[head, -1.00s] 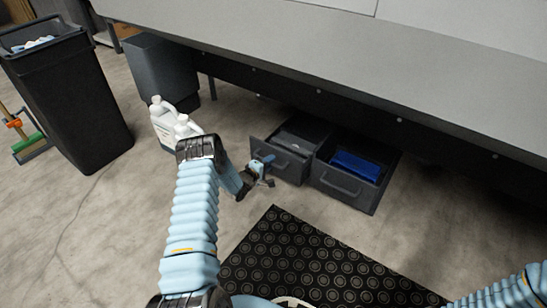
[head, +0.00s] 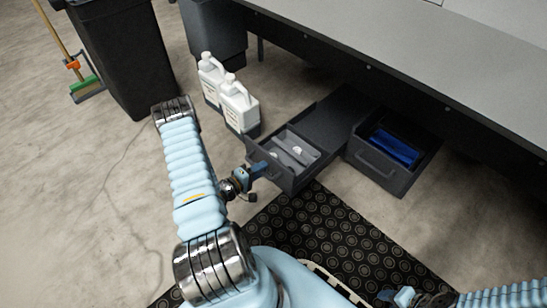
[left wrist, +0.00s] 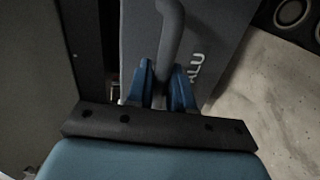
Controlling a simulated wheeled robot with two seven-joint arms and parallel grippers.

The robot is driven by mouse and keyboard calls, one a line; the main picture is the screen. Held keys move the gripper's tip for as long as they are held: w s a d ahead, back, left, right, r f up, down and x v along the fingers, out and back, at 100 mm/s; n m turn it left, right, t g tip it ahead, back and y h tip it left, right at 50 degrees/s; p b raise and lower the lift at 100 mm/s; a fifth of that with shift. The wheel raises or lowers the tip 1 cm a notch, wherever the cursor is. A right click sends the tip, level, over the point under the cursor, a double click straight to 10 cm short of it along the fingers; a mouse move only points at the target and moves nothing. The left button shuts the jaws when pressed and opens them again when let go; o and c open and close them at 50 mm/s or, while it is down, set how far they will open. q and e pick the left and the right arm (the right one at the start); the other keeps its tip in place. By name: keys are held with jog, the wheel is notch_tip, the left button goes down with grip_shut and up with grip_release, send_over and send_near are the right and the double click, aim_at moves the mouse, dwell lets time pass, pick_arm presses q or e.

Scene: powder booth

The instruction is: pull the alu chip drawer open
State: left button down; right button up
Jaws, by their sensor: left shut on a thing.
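The alu chip drawer (head: 306,175) is the left of two dark grey drawers under the bench. It stands pulled well out over the floor, and a grey divided insert with small pale things shows inside. My left gripper (head: 258,171) is at its front, shut on the drawer's handle. In the left wrist view the blue fingers (left wrist: 161,80) close around the dark bar handle (left wrist: 171,32), beside the letters "ALU" on the drawer front (left wrist: 208,40). My right gripper (head: 392,297) is low at the bottom edge, away from the drawers; its jaws are unclear.
A second drawer (head: 374,176) with blue contents stands open to the right. Two white jugs (head: 239,104) stand just left of the alu drawer. A black bin (head: 122,60) is further left. A patterned black mat (head: 300,225) lies in front; bare floor is at the left.

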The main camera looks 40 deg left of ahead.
pick_arm(q)
jog(key=shift+f+v, duration=0.25)
jog(key=shift+v, duration=0.95)
jog(key=shift+f+v, duration=0.25)
jog(key=shift+v, duration=0.9)
jog(key=shift+s+a, duration=0.1)
jog(key=c, duration=1.1)
grip_release()
jog(key=shift+c, duration=0.2)
jog(key=p+v, duration=0.1)
jog(key=v, duration=1.2)
jog(key=shift+s+p, duration=0.4)
jog(key=shift+a+r, duration=0.1)
